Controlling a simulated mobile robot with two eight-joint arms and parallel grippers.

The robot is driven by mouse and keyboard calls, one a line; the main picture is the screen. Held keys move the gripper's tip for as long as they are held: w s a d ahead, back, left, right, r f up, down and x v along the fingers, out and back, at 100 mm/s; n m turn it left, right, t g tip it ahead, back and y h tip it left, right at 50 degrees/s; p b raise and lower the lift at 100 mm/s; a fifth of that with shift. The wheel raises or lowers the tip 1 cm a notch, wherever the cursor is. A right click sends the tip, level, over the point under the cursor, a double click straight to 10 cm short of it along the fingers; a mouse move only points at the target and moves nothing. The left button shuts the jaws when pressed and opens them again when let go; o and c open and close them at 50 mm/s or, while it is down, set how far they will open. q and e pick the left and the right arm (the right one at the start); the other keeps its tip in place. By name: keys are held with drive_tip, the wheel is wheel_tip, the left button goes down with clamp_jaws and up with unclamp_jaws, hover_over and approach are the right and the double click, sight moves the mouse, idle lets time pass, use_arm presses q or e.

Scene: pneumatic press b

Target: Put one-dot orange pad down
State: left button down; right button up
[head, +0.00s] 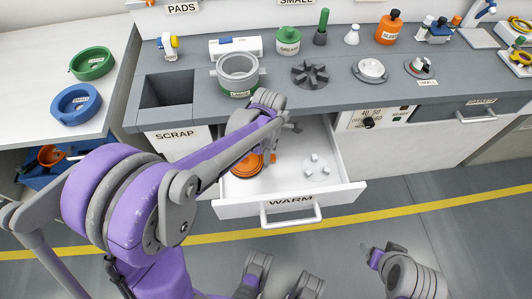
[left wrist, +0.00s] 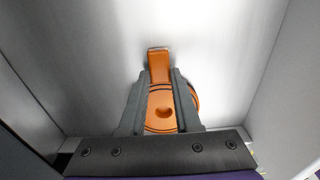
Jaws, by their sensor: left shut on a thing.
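The orange pad (left wrist: 162,112) has a single dark dot and a tab pointing away from me. It is between the two fingers of my left gripper (left wrist: 161,80), which is shut on it. In the head view the orange pad (head: 247,167) shows low inside the open WARM drawer (head: 292,208), at its left side. My left forearm covers part of it and most of the gripper. I cannot tell whether the pad touches the drawer floor. My right arm shows at the lower right of the head view; its finger state is unclear.
A white disc with several pegs (head: 317,168) lies in the drawer's right part. The green-based pot (head: 238,74) and a dark finned wheel (head: 310,74) stand on the counter behind.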

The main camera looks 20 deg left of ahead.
use_arm(q)
drive_tip(key=shift+f, duration=0.1)
drive_tip(key=c, duration=0.6)
unclamp_jaws()
drive_tip(key=shift+r, duration=0.45)
wheel_tip(320, 180, up, 11)
drive_tip(key=p, duration=0.2)
drive_tip(key=shift+w+d+r, duration=0.15)
drive_tip(key=shift+r, duration=0.05)
